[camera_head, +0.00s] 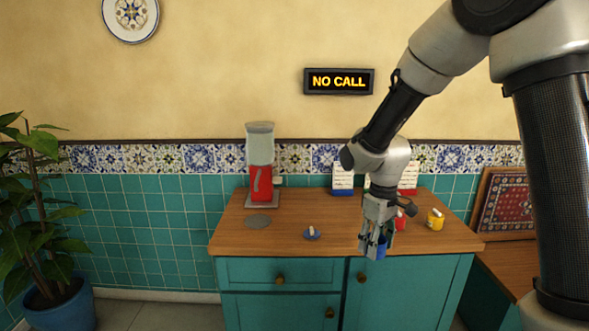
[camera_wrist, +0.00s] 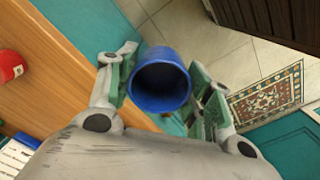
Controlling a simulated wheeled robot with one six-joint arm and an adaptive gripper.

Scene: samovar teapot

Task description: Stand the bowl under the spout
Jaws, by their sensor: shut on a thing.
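My gripper (camera_head: 372,243) is shut on a deep blue cup-like bowl (camera_head: 381,248), held near the counter's front edge. In the wrist view the blue bowl (camera_wrist: 160,82) sits between both fingers, its open mouth facing the camera; I see nothing in it. A dispenser (camera_head: 262,182) with a red body and a pale top stands at the back left of the counter, on a grey base. Its spout is too small to make out. A flat grey disc (camera_head: 258,222) lies in front of it. The bowl is well to the right of the dispenser and apart from it.
A small blue dish (camera_head: 312,235) holding something pale stands on the wooden counter (camera_head: 285,222), between dispenser and gripper. A red cup (camera_head: 401,221) and a yellow cup (camera_head: 435,219) stand at the right. Cards (camera_head: 343,178) stand at the back. A lit sign (camera_head: 340,81) hangs above.

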